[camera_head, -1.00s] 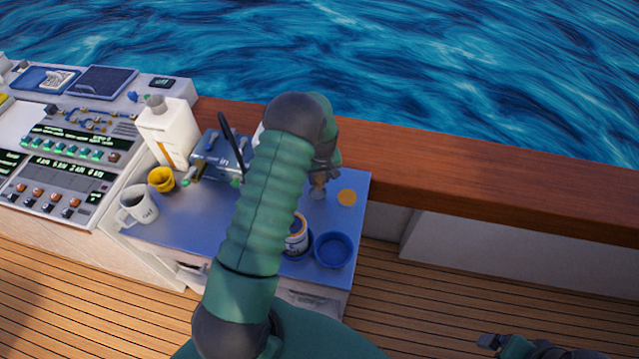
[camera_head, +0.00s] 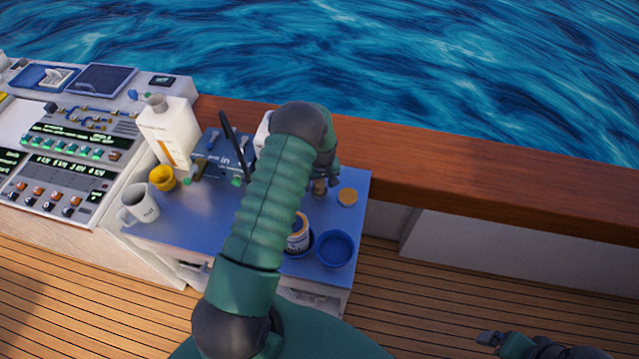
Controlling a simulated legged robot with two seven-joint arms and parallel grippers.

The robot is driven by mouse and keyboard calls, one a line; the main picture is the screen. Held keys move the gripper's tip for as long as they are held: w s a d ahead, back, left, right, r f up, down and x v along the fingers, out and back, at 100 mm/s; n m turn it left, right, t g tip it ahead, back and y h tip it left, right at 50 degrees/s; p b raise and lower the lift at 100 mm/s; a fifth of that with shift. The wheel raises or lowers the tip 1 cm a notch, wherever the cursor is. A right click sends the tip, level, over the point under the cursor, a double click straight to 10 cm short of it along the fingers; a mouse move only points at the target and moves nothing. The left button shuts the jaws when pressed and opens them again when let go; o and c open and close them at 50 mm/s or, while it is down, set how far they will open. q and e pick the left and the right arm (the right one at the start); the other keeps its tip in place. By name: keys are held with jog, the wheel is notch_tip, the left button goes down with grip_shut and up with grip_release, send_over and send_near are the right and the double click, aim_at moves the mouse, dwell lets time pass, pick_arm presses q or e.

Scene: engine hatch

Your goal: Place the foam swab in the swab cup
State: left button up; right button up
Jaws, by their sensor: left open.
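My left arm reaches up over the blue-topped table (camera_head: 190,225) and bends down at its far side. My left gripper (camera_head: 322,182) points down over the table's back right, mostly hidden behind the arm, and is open. A small brownish thing (camera_head: 319,188) shows right under it; I cannot tell what it is. I cannot make out the foam swab for certain. My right gripper (camera_head: 490,340) is low at the right, away from the table.
A white mug (camera_head: 138,204), a white jug (camera_head: 170,132) and a blue box (camera_head: 215,155) with a black stick (camera_head: 233,140) crowd the left. A labelled tin (camera_head: 298,237) is partly behind my arm. An orange disc (camera_head: 347,197) lies at the right. A wooden rail (camera_head: 480,180) runs behind.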

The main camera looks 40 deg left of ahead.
aim_at(321, 188)
pick_arm(q)
jog(key=shift+r, duration=0.6)
notch_tip(321, 188, up, 11)
jog(key=d+b, duration=0.2)
jog(key=s+d+r+m, duration=0.2)
jog(key=s+d+m, duration=0.1)
jog(key=s+d, duration=0.2)
jog(key=s+d+r+m+t+h, duration=0.1)
jog(key=s+d+m, duration=0.3)
jog(key=d, duration=0.6)
jog(key=s+d+r+m, duration=0.3)
jog(key=s+d+r, duration=0.1)
jog(key=s+d, duration=0.3)
jog(key=shift+s+d+m+t, duration=0.15)
jog(key=shift+s+m+t, duration=0.25)
jog(key=shift+a+f, duration=0.1)
jog(key=shift+a, duration=0.15)
